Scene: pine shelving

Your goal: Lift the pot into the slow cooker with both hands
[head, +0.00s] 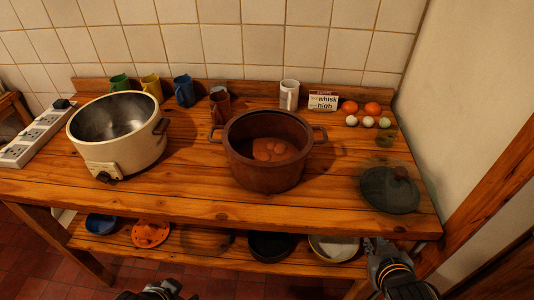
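A brown pot (270,175) with two side handles stands upright on the wooden table, with orange-brown food visible inside. The cream slow cooker (118,157) stands to its left, open on top, with a bare metal interior and a dark knob low on its front. A dark lid (389,191) with a brown knob lies on the table at the right. My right gripper (378,246) is at the table's front edge, low and right of the pot, apart from it. My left gripper (160,289) shows only partly at the bottom edge. The finger opening of both is unclear.
Several mugs stand along the back, including a white mug (289,95) behind the pot. A small sign (322,101), eggs and orange fruit sit back right. A power strip (36,133) lies at the left. Dishes rest on the lower shelf. Bare tabletop separates cooker and pot.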

